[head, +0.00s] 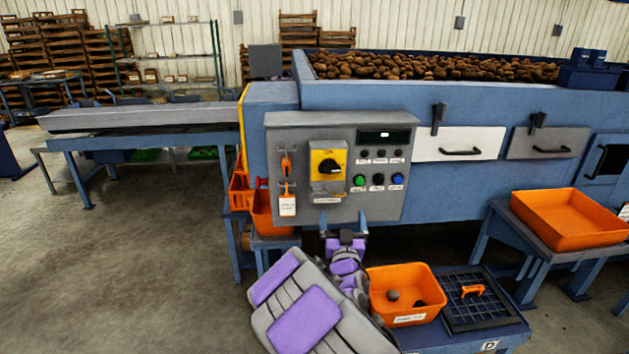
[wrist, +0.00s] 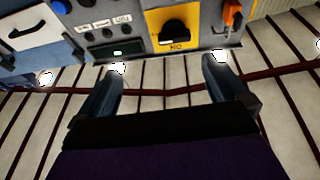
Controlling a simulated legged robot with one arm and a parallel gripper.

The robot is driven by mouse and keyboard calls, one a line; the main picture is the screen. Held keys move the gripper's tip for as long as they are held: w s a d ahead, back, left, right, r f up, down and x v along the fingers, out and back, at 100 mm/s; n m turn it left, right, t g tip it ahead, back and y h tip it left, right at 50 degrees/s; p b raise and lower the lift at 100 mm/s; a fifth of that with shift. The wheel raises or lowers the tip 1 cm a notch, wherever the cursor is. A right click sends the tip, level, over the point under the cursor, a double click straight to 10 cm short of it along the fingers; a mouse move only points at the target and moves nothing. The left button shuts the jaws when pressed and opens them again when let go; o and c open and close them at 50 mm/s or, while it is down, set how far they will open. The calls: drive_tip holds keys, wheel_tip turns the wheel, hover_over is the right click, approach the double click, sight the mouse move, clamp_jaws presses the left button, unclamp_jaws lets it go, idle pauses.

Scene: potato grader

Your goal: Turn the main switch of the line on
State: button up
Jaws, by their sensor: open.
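The main switch (head: 329,165) is a black rotary knob on a yellow plate, on the upper middle of the grey control panel (head: 385,208). In the wrist view the switch (wrist: 174,33) shows upside down near the top edge, beyond the fingertips. Its exact on or off position is too small to tell. My gripper (head: 344,226) is below the panel's lower edge, under the switch, with its fingers pointing up. In the wrist view my gripper (wrist: 163,72) has its two blue fingers wide apart with nothing between them.
An orange lockout piece (head: 287,163) and white tag hang left of the switch. Green, black and blue buttons (head: 377,180) sit to its right under a small display (head: 388,135). An orange bin (head: 405,284) and a black grid (head: 478,312) are beside my arm. Open floor lies left.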

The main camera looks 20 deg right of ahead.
drive_tip(key=a+t, duration=0.1)
drive_tip(key=n+y+b, duration=0.1)
drive_tip(key=b, duration=0.2)
approach(330, 172)
drive_tip(key=shift+t, duration=0.3)
drive_tip(key=shift+f+x, duration=0.15)
drive_tip(key=shift+x, duration=2.3)
drive_tip(key=shift+f+x, duration=0.15)
drive_tip(key=shift+x, duration=2.25)
drive_tip(key=shift+w+d, duration=0.1)
drive_tip(key=c, duration=1.1)
drive_tip(key=shift+o, duration=0.2)
